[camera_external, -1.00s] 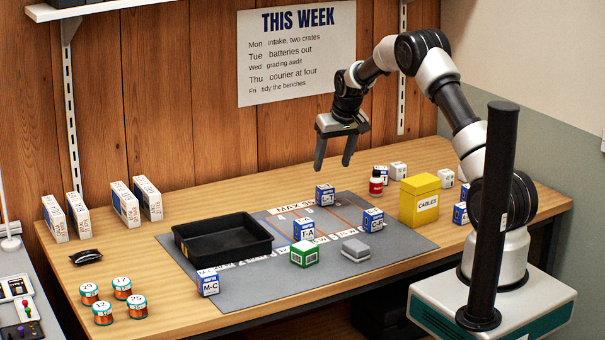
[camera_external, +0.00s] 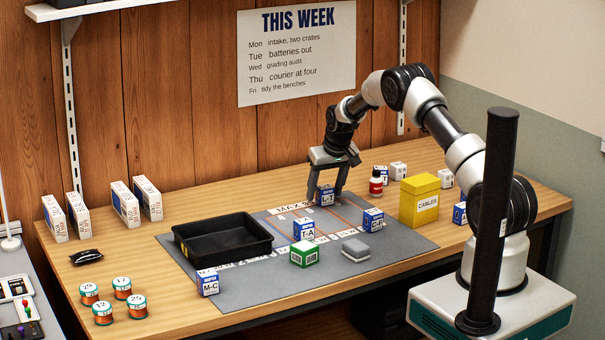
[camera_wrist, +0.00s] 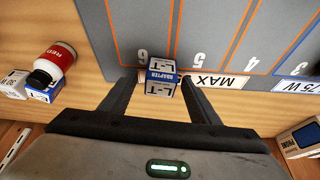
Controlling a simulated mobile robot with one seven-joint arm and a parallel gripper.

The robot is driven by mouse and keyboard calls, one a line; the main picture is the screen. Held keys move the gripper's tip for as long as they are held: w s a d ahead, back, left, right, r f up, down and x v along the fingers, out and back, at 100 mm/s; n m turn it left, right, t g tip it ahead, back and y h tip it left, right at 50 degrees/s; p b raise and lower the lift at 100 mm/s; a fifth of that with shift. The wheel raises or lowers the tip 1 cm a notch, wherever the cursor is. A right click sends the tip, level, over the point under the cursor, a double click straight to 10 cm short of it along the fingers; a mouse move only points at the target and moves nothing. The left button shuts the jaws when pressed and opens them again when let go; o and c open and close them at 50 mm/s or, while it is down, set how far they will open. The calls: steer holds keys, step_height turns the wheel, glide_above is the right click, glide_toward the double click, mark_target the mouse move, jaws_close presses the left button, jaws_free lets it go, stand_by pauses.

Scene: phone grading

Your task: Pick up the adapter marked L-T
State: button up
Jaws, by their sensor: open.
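The adapter marked L-T (camera_external: 325,197) is a small blue and white box at the far edge of the grey mat (camera_external: 405,236). In the wrist view the L-T adapter (camera_wrist: 161,77) stands between my fingertips, with its L-T and ADAPTER print readable. My gripper (camera_external: 325,195) is lowered over it, pointing down, with one finger on each side. In the wrist view my gripper (camera_wrist: 157,85) is open, with a gap showing beside the right finger; the left finger is close to the box. Whether it touches I cannot tell.
Boxes marked T-A (camera_external: 304,229) and M-C (camera_external: 209,284), another blue box (camera_external: 372,219), a green box (camera_external: 304,254) and a grey block (camera_external: 355,248) are on the mat. A black tray (camera_external: 222,252) is left, a red-labelled bottle (camera_external: 376,183) and yellow CABLES box (camera_external: 420,206) right.

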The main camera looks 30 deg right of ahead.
steer(key=c, duration=1.1)
steer(key=shift+r, duration=0.1)
steer(key=shift+c, duration=0.2)
